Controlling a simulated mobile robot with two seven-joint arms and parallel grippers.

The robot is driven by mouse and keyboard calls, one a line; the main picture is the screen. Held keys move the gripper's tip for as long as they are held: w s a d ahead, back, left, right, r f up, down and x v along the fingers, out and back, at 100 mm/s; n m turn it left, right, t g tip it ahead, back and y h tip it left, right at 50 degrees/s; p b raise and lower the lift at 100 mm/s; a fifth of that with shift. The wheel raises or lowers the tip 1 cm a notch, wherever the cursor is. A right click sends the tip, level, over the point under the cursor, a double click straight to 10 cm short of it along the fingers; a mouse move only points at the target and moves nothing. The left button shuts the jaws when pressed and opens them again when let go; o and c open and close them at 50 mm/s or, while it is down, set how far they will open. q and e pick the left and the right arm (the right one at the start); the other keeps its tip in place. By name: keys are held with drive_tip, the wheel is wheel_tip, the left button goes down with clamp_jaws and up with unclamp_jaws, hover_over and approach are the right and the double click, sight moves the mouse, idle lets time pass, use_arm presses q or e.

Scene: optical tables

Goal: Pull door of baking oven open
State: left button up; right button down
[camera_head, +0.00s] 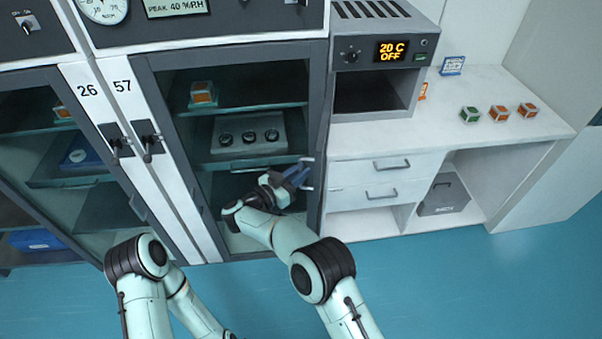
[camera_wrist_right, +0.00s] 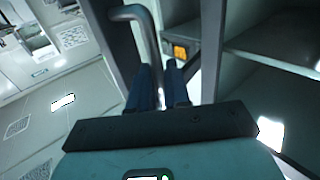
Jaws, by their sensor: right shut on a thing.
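The small grey oven (camera_head: 372,62) stands on the white bench, with a lit "20 C OFF" display and a dark window or opening in its front. My right gripper (camera_head: 302,178) is below and left of it, at the right edge of the tall cabinet's glass door (camera_head: 318,120). In the right wrist view its blue fingers (camera_wrist_right: 160,82) are shut on a grey bar handle (camera_wrist_right: 143,22). The held part of the handle is mostly hidden by the fingers. My left arm shows at lower left; its gripper is out of view.
Behind the glass are shelves with a grey box with round knobs (camera_head: 248,132) and an orange sample (camera_head: 202,94). Small cubes (camera_head: 499,113) lie on the bench. Drawers (camera_head: 385,180) and a grey bin (camera_head: 444,196) are below. The blue floor (camera_head: 480,285) in front is clear.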

drive_tip(key=shift+w+a+r+t+y, duration=0.15)
drive_tip(key=shift+a+r+y, duration=0.1)
drive_tip(key=shift+a, duration=0.15)
drive_tip(key=shift+w+a+r+t+y, duration=0.15)
drive_tip(key=shift+a+r, duration=0.1)
drive_tip(key=shift+a, duration=0.15)
drive_tip(key=c, duration=1.4)
unclamp_jaws()
drive_tip(key=shift+o, duration=0.4)
drive_tip(key=shift+w+a+f, duration=0.25)
drive_tip(key=shift+w+a, duration=0.05)
drive_tip(key=shift+a, duration=0.05)
use_arm(q)
drive_tip(key=shift+w+a, duration=0.2)
use_arm(e)
drive_tip(key=shift+s+d, duration=0.1)
drive_tip(key=shift+s, duration=0.05)
drive_tip(key=shift+s+f+n, duration=0.1)
drive_tip(key=shift+f+n, duration=0.1)
drive_tip(key=shift+n, duration=0.1)
use_arm(q)
drive_tip(key=s+f+b, duration=0.1)
drive_tip(key=f+b, duration=0.1)
drive_tip(key=f, duration=0.1)
drive_tip(key=shift+s, duration=0.4)
use_arm(e)
drive_tip(key=v, duration=1.2)
drive_tip(key=shift+s+a, duration=0.25)
drive_tip(key=shift+s, duration=0.1)
